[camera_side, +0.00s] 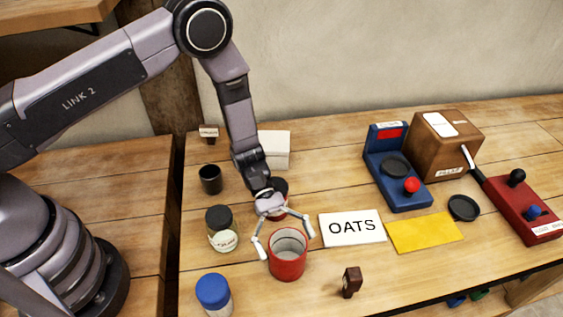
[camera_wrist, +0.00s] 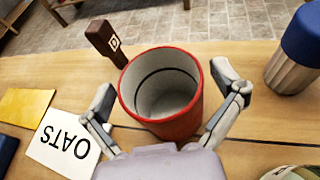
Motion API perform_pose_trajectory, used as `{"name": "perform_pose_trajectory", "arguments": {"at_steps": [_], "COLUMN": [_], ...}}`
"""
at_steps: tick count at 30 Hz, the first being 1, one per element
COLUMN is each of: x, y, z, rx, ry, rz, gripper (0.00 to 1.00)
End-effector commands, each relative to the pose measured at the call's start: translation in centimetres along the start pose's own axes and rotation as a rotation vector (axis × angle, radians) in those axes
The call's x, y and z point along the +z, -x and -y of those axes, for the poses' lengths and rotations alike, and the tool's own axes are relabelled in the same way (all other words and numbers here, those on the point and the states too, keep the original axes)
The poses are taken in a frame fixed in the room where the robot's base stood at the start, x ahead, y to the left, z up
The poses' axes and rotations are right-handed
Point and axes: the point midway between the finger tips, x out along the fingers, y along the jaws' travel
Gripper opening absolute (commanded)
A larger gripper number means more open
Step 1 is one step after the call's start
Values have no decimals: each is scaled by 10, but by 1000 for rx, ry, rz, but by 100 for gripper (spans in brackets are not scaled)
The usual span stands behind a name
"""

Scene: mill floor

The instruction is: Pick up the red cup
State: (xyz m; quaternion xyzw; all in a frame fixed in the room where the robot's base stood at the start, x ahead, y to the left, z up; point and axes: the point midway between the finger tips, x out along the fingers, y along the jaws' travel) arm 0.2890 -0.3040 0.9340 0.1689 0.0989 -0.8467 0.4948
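The red cup (camera_side: 287,267) stands upright on the wooden table, with a pale grey inside and an open top. It also shows in the wrist view (camera_wrist: 182,124), near the middle. My gripper (camera_side: 285,241) is open above it, with one finger on each side of the cup near the rim. In the wrist view my gripper (camera_wrist: 164,86) shows a small gap between each fingertip and the cup wall. Nothing is held.
A blue-lidded jar (camera_side: 214,294) and a dark-lidded jar (camera_side: 222,239) stand left of the cup. The OATS card (camera_side: 352,228) lies to its right, with a yellow card (camera_side: 425,232) beyond. A small brown block (camera_side: 351,283) stands near the front edge.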

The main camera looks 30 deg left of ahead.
Motion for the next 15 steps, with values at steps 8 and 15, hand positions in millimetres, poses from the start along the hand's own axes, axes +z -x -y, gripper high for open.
{"name": "perform_pose_trajectory", "arguments": {"at_steps": [8, 15], "x": [0, 0], "y": [0, 0], "z": [0, 0], "rx": [0, 0], "ry": [0, -1], "rz": [0, 1], "gripper": [52, 34]}}
